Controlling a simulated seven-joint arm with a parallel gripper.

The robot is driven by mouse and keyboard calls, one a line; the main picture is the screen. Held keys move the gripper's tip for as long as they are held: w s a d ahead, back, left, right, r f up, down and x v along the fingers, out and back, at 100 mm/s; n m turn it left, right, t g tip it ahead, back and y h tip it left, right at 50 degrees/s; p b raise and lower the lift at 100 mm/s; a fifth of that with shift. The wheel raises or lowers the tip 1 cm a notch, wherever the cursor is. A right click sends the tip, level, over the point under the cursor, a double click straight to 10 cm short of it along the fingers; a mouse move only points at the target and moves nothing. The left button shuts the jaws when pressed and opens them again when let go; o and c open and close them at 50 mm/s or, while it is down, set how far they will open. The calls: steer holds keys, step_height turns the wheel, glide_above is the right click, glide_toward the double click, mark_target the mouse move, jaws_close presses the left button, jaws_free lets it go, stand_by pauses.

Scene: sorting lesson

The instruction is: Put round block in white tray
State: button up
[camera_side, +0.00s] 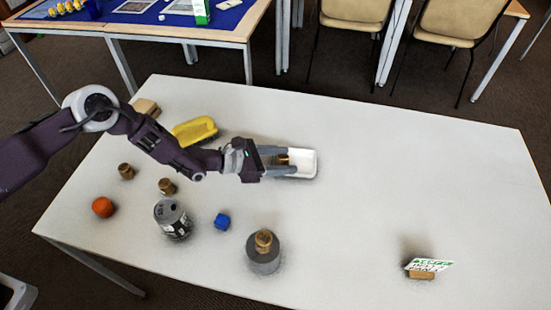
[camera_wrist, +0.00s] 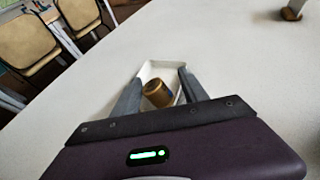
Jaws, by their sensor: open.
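The white tray (camera_side: 306,164) stands near the middle of the table in the side view. It also shows in the wrist view (camera_wrist: 160,69), beyond my gripper. A brown round block (camera_wrist: 157,94) with a paler end lies tilted between my fingers, at or in the near part of the tray; it shows partly in the side view (camera_side: 284,159). My gripper (camera_side: 290,162) is open, its fingers on either side of the block and reaching over the tray. In the wrist view a gap shows beside the block. The fingers hide part of the tray.
Similar wooden pieces (camera_side: 126,171) (camera_side: 167,187) stand at left. A yellow container (camera_side: 195,131) lies behind my arm. The right is mostly clear.

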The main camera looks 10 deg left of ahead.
steer(key=shift+s+a+r, duration=0.15)
steer(key=shift+a+r, duration=0.1)
steer(key=shift+r, duration=0.15)
steer(key=v, duration=1.1)
steer(key=s+d+r+m+g+h, duration=0.15)
steer(key=r+m, duration=0.35)
steer(key=r, duration=0.5)
steer(key=s+d+r+m+g+h, duration=0.1)
steer(key=s+r+m+g, duration=0.2)
steer(key=r, duration=0.7)
steer(key=s+a+r+m+g+y, duration=0.2)
steer(key=s+r+m+g+y, duration=0.1)
steer(key=s+r+m, duration=0.65)
steer(key=s+a+r+m+t+y, duration=0.1)
steer(key=s+a+m+t+y, duration=0.2)
steer(key=s+a, duration=0.6)
steer(key=s+a+r+m+t+y, duration=0.2)
steer(key=s+a+y, duration=0.6)
steer(key=a, duration=0.5)
steer(key=shift+s+a+m+t, duration=0.4)
steer(key=shift+s+m+t, duration=0.05)
steer(key=shift+s+m, duration=0.45)
